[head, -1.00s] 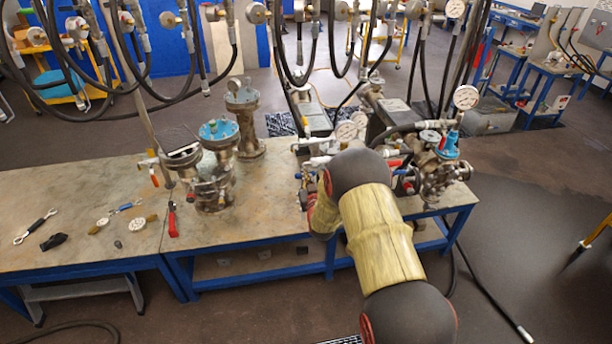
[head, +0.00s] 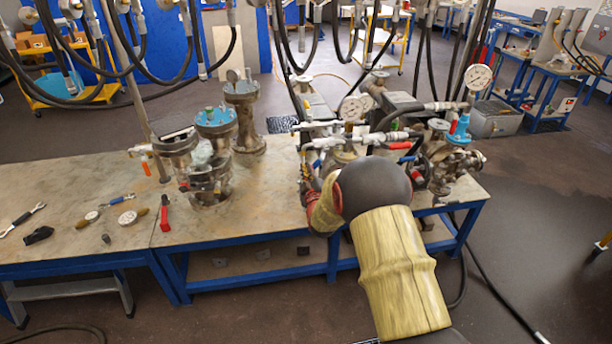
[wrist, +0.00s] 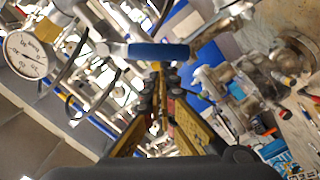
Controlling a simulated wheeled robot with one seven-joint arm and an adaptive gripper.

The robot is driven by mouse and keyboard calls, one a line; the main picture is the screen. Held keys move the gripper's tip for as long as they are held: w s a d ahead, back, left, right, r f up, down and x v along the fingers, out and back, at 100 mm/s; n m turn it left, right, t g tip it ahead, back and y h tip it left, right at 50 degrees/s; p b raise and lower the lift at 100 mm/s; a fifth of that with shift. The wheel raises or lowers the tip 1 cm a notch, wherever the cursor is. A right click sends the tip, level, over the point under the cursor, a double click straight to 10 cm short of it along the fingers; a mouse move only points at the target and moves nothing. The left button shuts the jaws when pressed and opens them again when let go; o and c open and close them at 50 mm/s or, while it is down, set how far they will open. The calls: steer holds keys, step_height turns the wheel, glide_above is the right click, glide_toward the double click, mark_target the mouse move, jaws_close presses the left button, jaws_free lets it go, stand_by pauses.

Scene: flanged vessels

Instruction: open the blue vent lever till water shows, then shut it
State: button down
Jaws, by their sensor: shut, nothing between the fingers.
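The blue lever (wrist: 158,51) lies crosswise in the upper middle of the wrist view, its blue grip seen side-on. My gripper (wrist: 160,88) is shut and empty, with its dark fingertips just below the lever in the picture. I cannot tell whether the tips touch it. In the head view my arm reaches over the front of the bench to the pipework at right, and the arm hides most of the gripper and the lever. No water can be made out.
A pressure gauge (wrist: 25,55) is at left in the wrist view. On the bench, a flanged vessel with a blue top (head: 215,122) stands left of my arm. A red-handled tool (head: 165,213) lies near the bench edge. Hoses hang above. The bench between vessel and arm is clear.

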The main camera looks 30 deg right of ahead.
steer(key=d+f+n+b, duration=0.2)
steer(key=n+b, duration=0.1)
steer(key=b, duration=0.1)
steer(key=s+d+f+n+b, duration=0.1)
steer(key=f+n+b, duration=0.1)
steer(key=n+b, duration=0.1)
steer(key=shift+d+b, duration=0.35)
steer(key=shift+b, duration=0.35)
steer(key=shift+d, duration=0.1)
